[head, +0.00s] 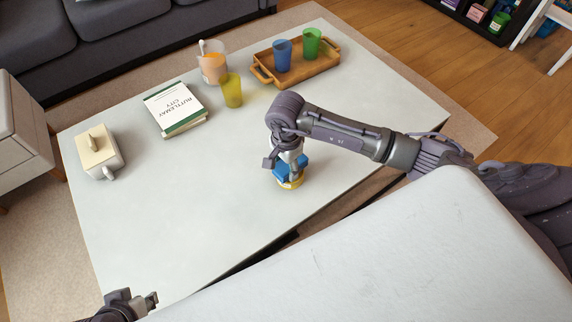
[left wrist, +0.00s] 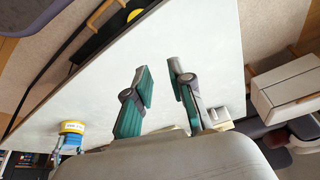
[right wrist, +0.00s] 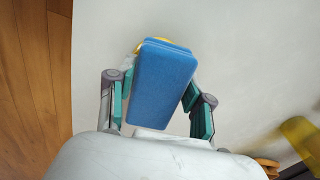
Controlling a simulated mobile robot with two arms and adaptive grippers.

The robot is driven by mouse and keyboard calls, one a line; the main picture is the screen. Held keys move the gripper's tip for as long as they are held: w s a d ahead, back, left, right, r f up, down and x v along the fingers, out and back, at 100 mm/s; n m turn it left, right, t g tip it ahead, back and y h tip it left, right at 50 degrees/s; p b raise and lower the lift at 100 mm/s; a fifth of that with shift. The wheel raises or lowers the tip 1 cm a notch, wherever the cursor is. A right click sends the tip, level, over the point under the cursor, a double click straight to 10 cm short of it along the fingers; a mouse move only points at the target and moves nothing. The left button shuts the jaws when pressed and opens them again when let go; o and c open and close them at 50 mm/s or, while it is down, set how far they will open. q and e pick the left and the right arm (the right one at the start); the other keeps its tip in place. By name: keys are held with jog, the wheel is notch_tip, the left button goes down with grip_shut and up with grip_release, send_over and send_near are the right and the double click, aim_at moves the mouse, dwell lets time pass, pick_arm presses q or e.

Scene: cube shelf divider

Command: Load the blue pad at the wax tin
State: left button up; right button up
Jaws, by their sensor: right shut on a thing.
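The blue pad (head: 292,163) is a flat block held in my right gripper (head: 285,168), which also shows in the right wrist view (right wrist: 160,95). There the pad (right wrist: 162,80) lies between its two fingers. The wax tin (head: 291,184) is round and yellow, on the white table just under the pad. Only a bit of its yellow rim (right wrist: 138,46) shows behind the pad. In the left wrist view the tin (left wrist: 72,127) and pad (left wrist: 72,140) appear together; I cannot tell how firmly they touch. My left gripper (left wrist: 158,66) is open and empty over the near left table edge.
A book stack (head: 176,108), yellow cup (head: 231,90), orange drink glass (head: 211,65) and wooden tray (head: 318,69) with blue (head: 283,56) and green (head: 312,42) cups stand at the back. The middle of the table is clear.

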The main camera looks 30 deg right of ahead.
pick_arm(q)
jog(key=shift+w+d+r+t+b, duration=0.2)
jog(key=shift+w+t, duration=0.25)
jog(key=shift+w, duration=0.35)
jog(key=shift+w+d+r+t+b, duration=0.1)
jog(key=shift+w+d+r+t, duration=0.3)
jog(key=shift+w, duration=0.4)
pick_arm(e)
jog(key=shift+f, duration=0.35)
dwell(0.6)
pick_arm(q)
jog(key=shift+s+a+f, duration=0.1)
jog(key=shift+a+f, duration=0.05)
jog(key=shift+f, duration=0.1)
